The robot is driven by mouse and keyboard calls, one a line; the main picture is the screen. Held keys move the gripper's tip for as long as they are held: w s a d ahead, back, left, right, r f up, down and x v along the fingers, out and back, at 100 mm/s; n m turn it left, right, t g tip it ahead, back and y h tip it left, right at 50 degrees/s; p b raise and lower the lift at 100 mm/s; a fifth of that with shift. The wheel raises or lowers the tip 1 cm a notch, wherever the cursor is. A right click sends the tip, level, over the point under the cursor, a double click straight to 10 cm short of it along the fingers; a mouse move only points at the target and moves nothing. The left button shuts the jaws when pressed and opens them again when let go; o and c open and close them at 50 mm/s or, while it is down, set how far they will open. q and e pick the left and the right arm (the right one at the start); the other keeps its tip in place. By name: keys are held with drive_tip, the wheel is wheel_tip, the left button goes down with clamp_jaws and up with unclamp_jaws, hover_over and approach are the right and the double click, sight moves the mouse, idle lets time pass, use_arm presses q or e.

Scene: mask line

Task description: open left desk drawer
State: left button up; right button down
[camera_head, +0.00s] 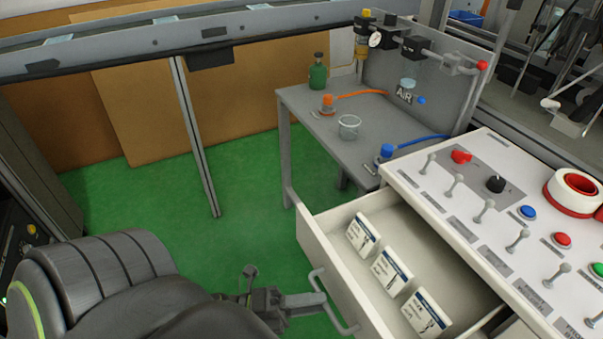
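The white desk drawer (345,284) stands pulled well out from the desk (480,225), and its inside shows. Three white labelled packets (391,272) stand in a row in it. A pale bar handle (347,329) is on the drawer's front. My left gripper (318,301) is at the middle of this handle, its fingers close together and looking shut on the bar. The far finger is mostly hidden. My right gripper is not in view.
The desk top holds toggle switches, coloured buttons and a red-and-white tape roll (577,187). Behind the drawer is a grey table (318,128) with a green bottle (318,72) and a clear cup (349,127). Green floor (150,200) is clear to the left.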

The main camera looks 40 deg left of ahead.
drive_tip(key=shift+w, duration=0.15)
